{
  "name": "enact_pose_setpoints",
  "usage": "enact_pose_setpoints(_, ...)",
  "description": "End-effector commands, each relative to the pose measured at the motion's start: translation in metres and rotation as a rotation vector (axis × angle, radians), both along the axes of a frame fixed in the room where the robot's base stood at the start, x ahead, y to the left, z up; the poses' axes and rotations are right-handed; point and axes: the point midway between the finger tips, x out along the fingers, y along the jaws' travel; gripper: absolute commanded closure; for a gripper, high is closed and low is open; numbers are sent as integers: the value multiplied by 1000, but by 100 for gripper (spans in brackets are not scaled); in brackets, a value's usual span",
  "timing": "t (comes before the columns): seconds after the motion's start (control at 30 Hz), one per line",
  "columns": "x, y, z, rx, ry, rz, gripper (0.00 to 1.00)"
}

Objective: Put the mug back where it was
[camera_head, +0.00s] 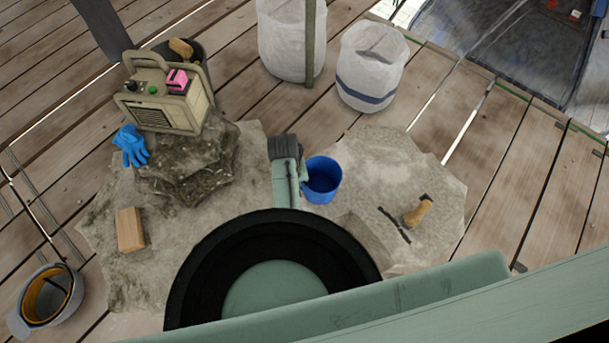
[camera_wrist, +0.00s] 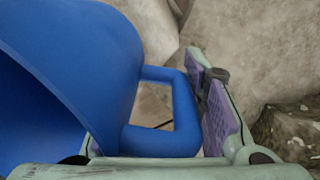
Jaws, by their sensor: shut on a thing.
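The blue mug (camera_head: 322,182) is near the middle of the head view, beside the end of my arm, with its opening facing up toward the camera. In the wrist view the mug (camera_wrist: 85,70) fills the left side, and its squared handle (camera_wrist: 185,115) points right toward my gripper (camera_wrist: 206,100). My gripper is shut on the mug at its handle; the purple finger pads show at the handle's outer side. The exact contact is partly hidden. I cannot tell whether the mug's base touches the stone below.
Pale stone slabs (camera_head: 377,165) lie on a plank floor (camera_head: 515,165). A wood-handled tool (camera_head: 418,212) lies right of the mug. At left are a wooden block (camera_head: 130,229), blue gloves (camera_head: 131,146), a beige machine (camera_head: 165,100) and a grey bucket (camera_head: 45,300). White sacks (camera_head: 370,65) stand behind.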

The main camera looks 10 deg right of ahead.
Motion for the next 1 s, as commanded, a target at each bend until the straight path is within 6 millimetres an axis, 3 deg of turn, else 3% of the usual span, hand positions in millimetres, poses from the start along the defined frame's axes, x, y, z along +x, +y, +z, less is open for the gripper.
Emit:
enact_pose_setpoints(0.1, 24, -16, -1, 0, -2, -2, 100)
enact_pose_setpoints(0.3, 45, -31, -4, 0, -1, -1, 100)
enact_pose_setpoints(0.43, 48, -33, -9, 0, 2, 1, 100)
enact_pose_setpoints(0.7, 47, -32, -39, 0, 1, 0, 100)
enact_pose_setpoints(1.0, 47, -32, -41, 0, -1, 0, 100)
